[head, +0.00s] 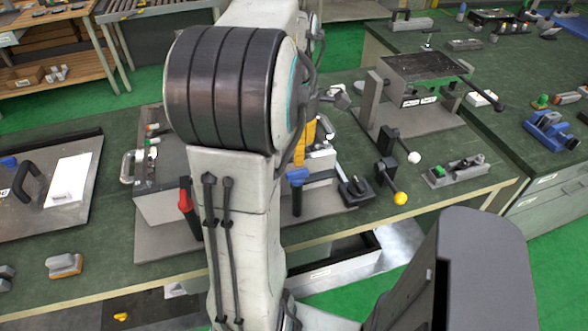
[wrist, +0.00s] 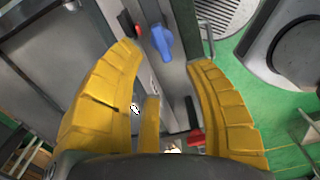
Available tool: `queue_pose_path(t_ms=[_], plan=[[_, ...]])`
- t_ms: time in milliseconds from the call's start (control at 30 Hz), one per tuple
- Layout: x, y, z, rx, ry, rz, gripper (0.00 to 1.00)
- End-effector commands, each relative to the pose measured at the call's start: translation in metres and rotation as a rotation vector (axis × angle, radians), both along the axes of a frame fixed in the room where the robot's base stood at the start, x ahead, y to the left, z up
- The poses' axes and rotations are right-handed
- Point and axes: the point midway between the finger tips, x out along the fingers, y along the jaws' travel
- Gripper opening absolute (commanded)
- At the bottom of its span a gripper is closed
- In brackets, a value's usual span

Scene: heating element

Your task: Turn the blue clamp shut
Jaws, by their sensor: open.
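A blue handle (head: 297,177), which I take to be the blue clamp, is at the front of the grey unit on the bench, just right of my arm. In the wrist view the blue handle (wrist: 162,42) lies lengthwise on a grey metal strip, just beyond and between my fingertips. My gripper (wrist: 165,58) is open, with its two yellow fingers spread apart and nothing between their tips touching the handle that I can see. In the head view my gripper (head: 304,143) is mostly hidden behind my arm, above the blue handle.
A red handle (head: 185,200) is left of my arm; another red part (wrist: 196,137) shows near the right finger in the wrist view. A black lever with a yellow knob (head: 400,198) stands to the right. A blue vise-like tool (head: 550,130) lies on the right bench.

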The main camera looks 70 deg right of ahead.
Motion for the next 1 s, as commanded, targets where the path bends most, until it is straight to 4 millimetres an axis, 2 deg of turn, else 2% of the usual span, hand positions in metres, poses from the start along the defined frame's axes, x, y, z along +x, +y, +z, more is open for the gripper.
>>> queue_pose_path(t_ms=[233, 700, 1000], plan=[[0.0, 0.0, -0.009, 0.002, 0.0, 0.091, 0.48], [0.0, 0.0, -0.062, 0.003, 0.001, 0.091, 0.48], [0.0, 0.0, -0.074, 0.001, 0.001, 0.091, 0.48]])
